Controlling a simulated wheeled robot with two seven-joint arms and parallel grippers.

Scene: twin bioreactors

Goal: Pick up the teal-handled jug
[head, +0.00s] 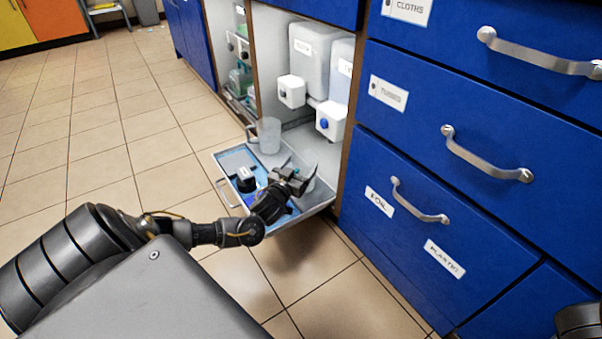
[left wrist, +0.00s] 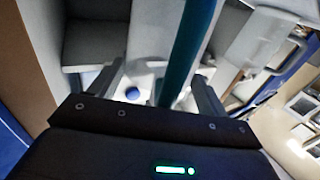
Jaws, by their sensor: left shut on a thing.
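My left gripper (head: 288,180) is over the pulled-out tray, its fingers shut on the teal handle of the jug. In the left wrist view, the teal handle (left wrist: 188,45) runs as a long bar between the two fingers of the gripper (left wrist: 162,90). In the head view only a small teal-green bit of the handle (head: 298,182) shows at the fingers. The jug's body is mostly hidden or hard to make out. I cannot tell whether it touches the tray. My right gripper does not show; only a dark part of my right arm is at the lower right.
The tray (head: 222,190) has a raised rim and holds dark items. White containers with taps (head: 330,120) sit above it. Blue drawers (head: 400,150) with metal handles stand to the right. Tiled floor is free at left.

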